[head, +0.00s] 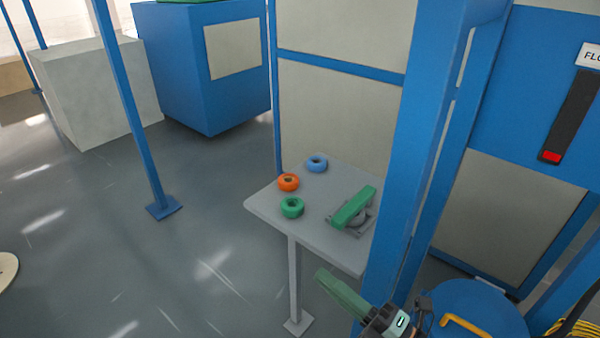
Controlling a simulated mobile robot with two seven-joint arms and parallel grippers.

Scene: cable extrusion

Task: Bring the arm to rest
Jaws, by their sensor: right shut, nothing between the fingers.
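My right gripper (322,275) is at the bottom centre of the head view, in front of and below the small grey table (330,178). Its green fingers are together with nothing between them, and they point up and to the left. Part of its dark wrist (392,322) shows behind the fingers, and the rest of the arm is mostly out of the picture or hidden. The gripper appears apart from the table. My left gripper is not in view.
A blue post (415,150) stands close at the right. A blue drum (480,310) is at lower right. Floor at left is open.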

